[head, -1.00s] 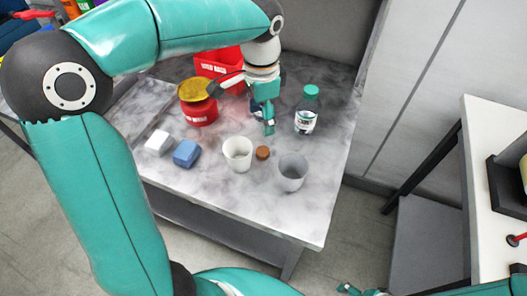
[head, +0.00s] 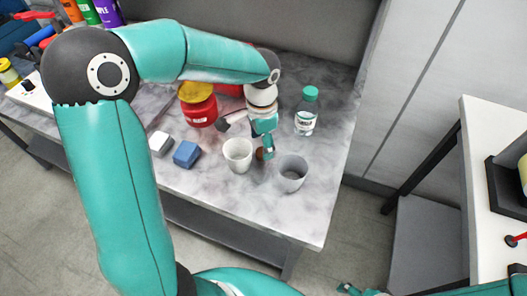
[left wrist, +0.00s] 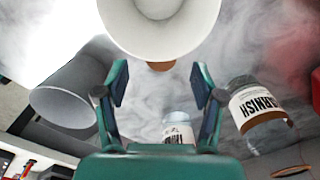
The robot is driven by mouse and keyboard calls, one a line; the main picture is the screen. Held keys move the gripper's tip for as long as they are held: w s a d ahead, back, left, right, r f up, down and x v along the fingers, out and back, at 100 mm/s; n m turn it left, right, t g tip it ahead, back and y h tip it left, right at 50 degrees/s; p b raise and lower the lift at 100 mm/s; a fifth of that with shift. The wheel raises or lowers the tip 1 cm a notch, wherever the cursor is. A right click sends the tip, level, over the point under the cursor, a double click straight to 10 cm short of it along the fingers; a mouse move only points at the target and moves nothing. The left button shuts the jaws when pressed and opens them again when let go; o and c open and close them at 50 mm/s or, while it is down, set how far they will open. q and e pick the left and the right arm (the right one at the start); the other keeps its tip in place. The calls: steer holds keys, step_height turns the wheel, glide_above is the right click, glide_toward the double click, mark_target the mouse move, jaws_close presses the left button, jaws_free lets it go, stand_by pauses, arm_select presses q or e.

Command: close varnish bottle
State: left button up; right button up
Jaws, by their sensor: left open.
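The brown varnish bottle (left wrist: 264,130), with its white label, stands at the right in the left wrist view. In the head view my left gripper seems to hide it, and I cannot make out its mouth. A small brown cap (head: 260,154) lies on the table between the white cup and the grey cup, partly behind my left fingers. It also shows in the left wrist view (left wrist: 161,66), mostly covered by the white cup. My left gripper (head: 267,153) is open and empty, its fingertips close to the cap. My right gripper (head: 362,290) shows only partly at the bottom edge.
The white cup (head: 237,156) and the grey cup (head: 291,174) stand close on either side of the cap. A clear bottle with a green cap (head: 306,112) stands behind to the right. A blue block (head: 186,154), a white block (head: 160,143) and a red jar (head: 200,110) are at left.

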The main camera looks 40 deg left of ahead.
arm_select(q)
steer(key=shift+w+f, duration=0.1)
steer(key=shift+f, duration=1.7)
steer(key=c, duration=0.8)
